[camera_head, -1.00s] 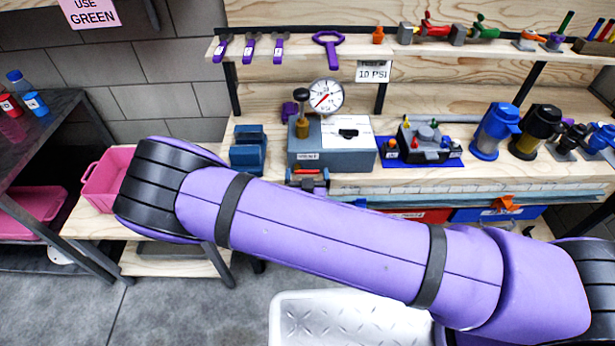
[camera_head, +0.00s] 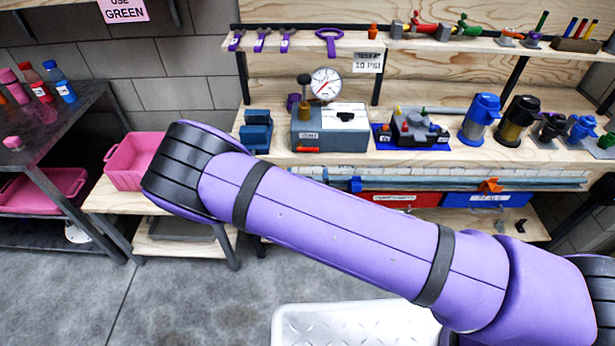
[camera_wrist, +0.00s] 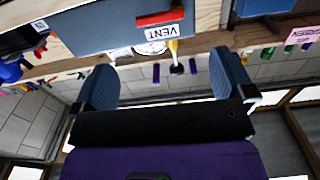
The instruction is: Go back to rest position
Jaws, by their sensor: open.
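My gripper (camera_wrist: 160,82) shows in the wrist view as two blue-grey fingers set wide apart with nothing held between them. In that view the grey box with the "VENT" label (camera_wrist: 156,33) and a red handle lies beyond the fingertips, apart from them. In the head view my purple arm crosses the lower middle and my gripper is not visible. The grey box (camera_head: 330,132) stands on the wooden workbench (camera_head: 400,160) with a round pressure gauge (camera_head: 326,83) behind it.
Blue and black filter housings (camera_head: 482,118) stand at the bench's right. A pink bin (camera_head: 134,160) sits on a low wooden stand at left, near my elbow in the picture. A dark table (camera_head: 60,120) holds bottles. A white textured surface (camera_head: 350,325) lies below my arm. Grey floor (camera_head: 180,300) is clear.

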